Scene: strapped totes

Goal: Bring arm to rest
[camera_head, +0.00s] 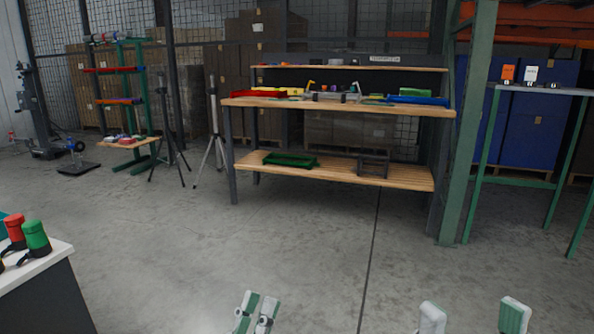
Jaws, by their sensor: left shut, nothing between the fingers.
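My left gripper (257,313) shows at the bottom edge, left of centre. Its two pale green and white fingers are close together, shut and empty, over the bare floor. My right gripper (473,317) shows at the bottom right. Its two fingertips stand wide apart with only floor between them, so it is open and empty. Both grippers are cut off by the lower edge, and the arms behind them are out of view. Neither touches anything that I can see.
A white-topped table (40,259) with a red (14,226) and a green cylinder (36,237) is at the lower left. A wooden workbench (340,107) stands at the back. A green post (468,140) rises at right. The concrete floor (250,240) between is clear.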

